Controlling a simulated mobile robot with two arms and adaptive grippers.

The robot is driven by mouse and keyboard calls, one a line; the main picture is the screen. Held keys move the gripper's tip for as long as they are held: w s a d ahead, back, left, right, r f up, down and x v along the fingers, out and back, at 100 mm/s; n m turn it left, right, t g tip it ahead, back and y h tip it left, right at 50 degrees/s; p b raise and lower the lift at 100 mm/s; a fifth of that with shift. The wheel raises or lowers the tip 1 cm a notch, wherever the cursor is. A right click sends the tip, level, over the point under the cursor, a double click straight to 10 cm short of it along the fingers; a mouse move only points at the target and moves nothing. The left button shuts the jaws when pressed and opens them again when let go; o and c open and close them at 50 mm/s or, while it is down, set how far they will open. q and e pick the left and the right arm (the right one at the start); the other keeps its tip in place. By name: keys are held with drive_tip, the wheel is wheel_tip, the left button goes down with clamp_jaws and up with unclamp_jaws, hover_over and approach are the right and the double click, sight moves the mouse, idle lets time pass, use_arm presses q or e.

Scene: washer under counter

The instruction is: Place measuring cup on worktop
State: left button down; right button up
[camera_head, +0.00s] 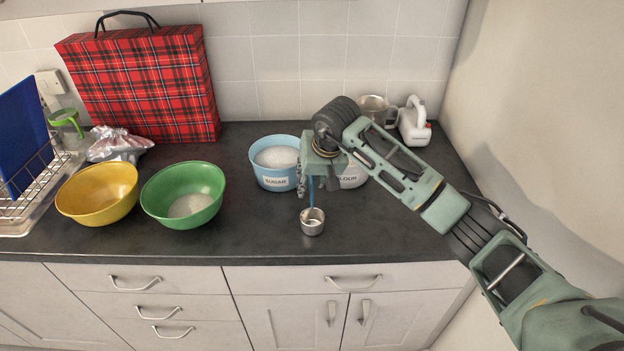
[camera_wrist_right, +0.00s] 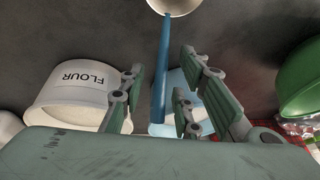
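The measuring cup (camera_head: 312,222) is a small metal cup with a blue handle, upright on the dark worktop (camera_head: 255,220) near its front edge. Its handle points back toward my right gripper (camera_head: 308,182). In the right wrist view, the cup (camera_wrist_right: 172,5) shows at the top edge, and its blue handle runs down between the spread fingers of my right gripper (camera_wrist_right: 160,105). There are gaps on both sides of the handle, so the gripper looks open around it. My left gripper is not in view.
A blue sugar tub (camera_head: 274,178) and a white flour tub (camera_head: 353,177) stand just behind. Green (camera_head: 165,210) and yellow (camera_head: 95,205) bowls are to the left. A metal jug (camera_head: 372,108) and white appliance (camera_head: 414,125) stand back right. The worktop's front right is clear.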

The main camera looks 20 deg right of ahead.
drive_tip(key=shift+r, duration=0.2)
drive_tip(key=shift+s+r, duration=0.1)
drive_tip(key=shift+r, duration=0.25)
drive_tip(key=b+v, duration=0.2)
drive_tip(key=v, duration=0.9)
drive_tip(key=shift+s+d, duration=0.1)
